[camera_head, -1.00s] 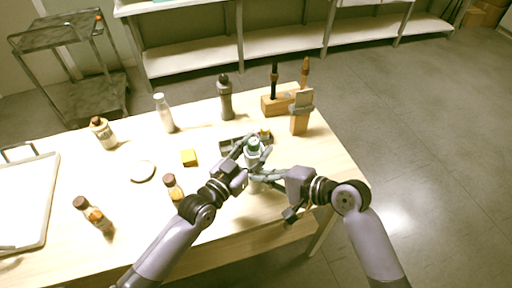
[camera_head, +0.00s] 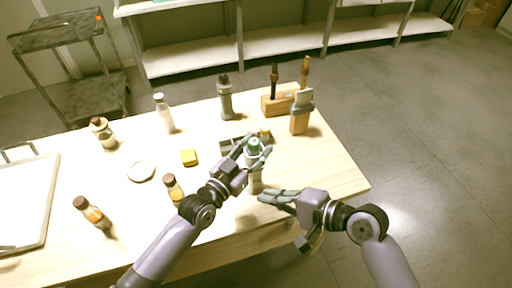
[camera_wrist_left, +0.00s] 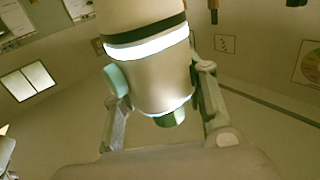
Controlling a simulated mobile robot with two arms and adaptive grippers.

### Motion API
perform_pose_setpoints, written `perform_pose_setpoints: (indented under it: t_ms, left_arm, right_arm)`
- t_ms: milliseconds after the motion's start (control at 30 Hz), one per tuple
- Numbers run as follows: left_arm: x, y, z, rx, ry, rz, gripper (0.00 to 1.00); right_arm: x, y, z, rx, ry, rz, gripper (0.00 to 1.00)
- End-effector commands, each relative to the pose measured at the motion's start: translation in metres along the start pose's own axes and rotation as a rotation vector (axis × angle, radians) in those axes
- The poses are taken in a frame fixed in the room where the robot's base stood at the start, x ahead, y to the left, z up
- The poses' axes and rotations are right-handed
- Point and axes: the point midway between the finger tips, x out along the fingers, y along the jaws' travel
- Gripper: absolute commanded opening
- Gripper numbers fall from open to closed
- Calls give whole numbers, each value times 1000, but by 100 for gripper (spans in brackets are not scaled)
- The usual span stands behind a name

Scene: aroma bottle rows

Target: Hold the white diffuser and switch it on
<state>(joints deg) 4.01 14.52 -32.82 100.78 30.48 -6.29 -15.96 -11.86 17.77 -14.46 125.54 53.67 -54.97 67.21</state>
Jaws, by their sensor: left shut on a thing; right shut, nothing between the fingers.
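Whether the diffuser's base touches the table is unclear.
Amber bottles (camera_head: 174,188) and (camera_head: 92,213) stand left of my left arm. The table's right front is clear.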

Motion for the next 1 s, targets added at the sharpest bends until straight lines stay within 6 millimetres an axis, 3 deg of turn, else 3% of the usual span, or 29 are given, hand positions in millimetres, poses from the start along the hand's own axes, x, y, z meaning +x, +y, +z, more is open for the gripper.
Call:
perform_pose_setpoints:
  t_ms: [200,233,533,867,1000]
  left_arm:
    - [0,0,0,-1,-1,0,7]
    - [0,0,0,-1,-1,0,41]
    - [0,0,0,0,0,0,61]
    - [-1,0,0,0,0,0,63]
    - [-14,0,1,-1,-2,-1,63]
  right_arm:
    - [0,0,0,0,0,0,0]
    - [0,0,0,0,0,0,0]
    - [0,0,0,0,0,0,0]
    - [0,0,0,0,0,0,0]
    - [0,0,0,0,0,0,0]
